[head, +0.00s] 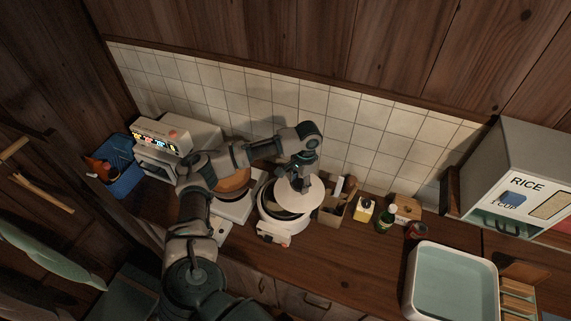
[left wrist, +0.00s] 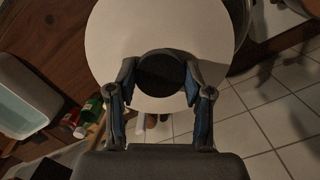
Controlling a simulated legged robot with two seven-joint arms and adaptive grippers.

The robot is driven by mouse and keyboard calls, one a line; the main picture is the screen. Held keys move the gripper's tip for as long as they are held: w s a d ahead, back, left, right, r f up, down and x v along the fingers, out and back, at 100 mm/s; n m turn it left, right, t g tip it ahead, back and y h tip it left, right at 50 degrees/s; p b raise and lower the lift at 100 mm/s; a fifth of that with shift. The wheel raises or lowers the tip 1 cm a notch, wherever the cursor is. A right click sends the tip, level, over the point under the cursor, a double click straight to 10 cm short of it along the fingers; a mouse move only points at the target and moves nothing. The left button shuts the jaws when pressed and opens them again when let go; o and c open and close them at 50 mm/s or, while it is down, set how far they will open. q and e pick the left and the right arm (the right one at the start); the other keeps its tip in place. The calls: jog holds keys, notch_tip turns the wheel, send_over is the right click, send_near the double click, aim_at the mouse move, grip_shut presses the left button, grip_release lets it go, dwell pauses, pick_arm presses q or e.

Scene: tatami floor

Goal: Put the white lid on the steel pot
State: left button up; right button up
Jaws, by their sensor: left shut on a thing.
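The white lid (head: 301,201) is a pale round disc with a dark round knob (left wrist: 161,75). My left gripper (head: 303,181) points down and is shut on that knob; the left wrist view shows both fingers (left wrist: 161,82) around it. The pot's dark inside shows left of the lid, so the lid is off-centre. Its exact height above the rim is unclear. My right gripper is out of view.
A box of utensils (head: 333,209), a yellow-labelled bottle (head: 364,211), a green bottle (head: 385,218) and a red can (head: 415,231) stand right of the pot. A white device (head: 236,208) stands left. The tiled wall (head: 330,132) is close behind. Counter in front is clear.

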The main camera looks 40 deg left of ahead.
aim_at(287, 182)
pick_arm(q)
jog(key=shift+m, duration=0.4)
jog(key=a, duration=0.1)
jog(key=a+r, duration=0.1)
jog(key=a, duration=0.1)
jog(key=s+a+p, duration=0.1)
jog(key=shift+a+r, duration=0.35)
jog(key=shift+r, duration=0.05)
jog(key=shift+a+f, duration=0.2)
jog(key=shift+f, duration=0.05)
jog(key=shift+a+f, duration=0.25)
jog(key=shift+f, duration=0.85)
jog(key=shift+d+f, duration=0.25)
jog(key=shift+f, duration=0.45)
jog(key=shift+d+f, duration=0.2)
jog(key=shift+f, duration=0.75)
jog(key=shift+a, duration=0.1)
jog(key=shift+a+f, duration=0.15)
jog(key=shift+a, duration=0.1)
jog(key=shift+d, duration=0.1)
jog(key=shift+d+r, duration=0.25)
jog(key=shift+d, duration=0.1)
